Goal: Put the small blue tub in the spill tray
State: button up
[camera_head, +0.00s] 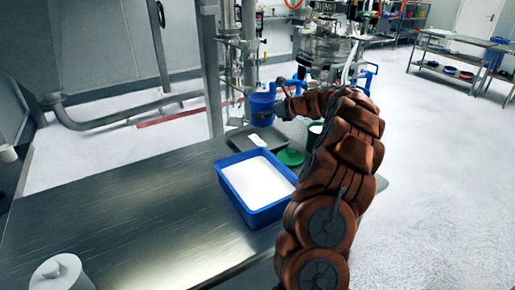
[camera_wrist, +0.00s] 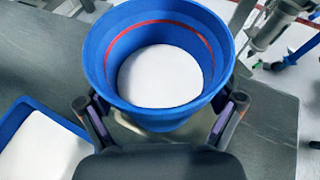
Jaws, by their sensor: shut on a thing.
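The small blue tub (camera_head: 262,105) is upright in my gripper, at the far end of the steel table. In the wrist view the tub (camera_wrist: 112,85) shows a red line around its inside wall and white powder at the bottom. My gripper (camera_wrist: 160,105) is shut on it, with one finger on each side. A shallow grey tray (camera_head: 237,141), which looks like the spill tray, lies on the table nearer the camera than the tub. A small white item (camera_head: 257,140) lies in it. The tub appears above the tray's far side; its exact height is unclear.
A blue rectangular bin (camera_head: 256,217) of white powder stands in front of the tray. A green lid (camera_head: 290,157) and a green tub with white contents (camera_head: 316,128) are to the right, close to my arm.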

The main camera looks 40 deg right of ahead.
jog(key=m+h+b, duration=0.2)
jog(key=b, duration=0.2)
send_over(258, 141)
notch_tip(258, 141, down, 2)
jog(key=shift+t, duration=0.3)
notch_tip(258, 141, down, 10)
jog(key=shift+d, duration=0.15)
jog(key=shift+f, duration=0.15)
jog(key=o, duration=1.2)
jog(key=shift+c, duration=0.2)
jog(key=shift+r, duration=0.2)
jog(key=b+v, duration=0.1)
jog(key=v, duration=1.1)
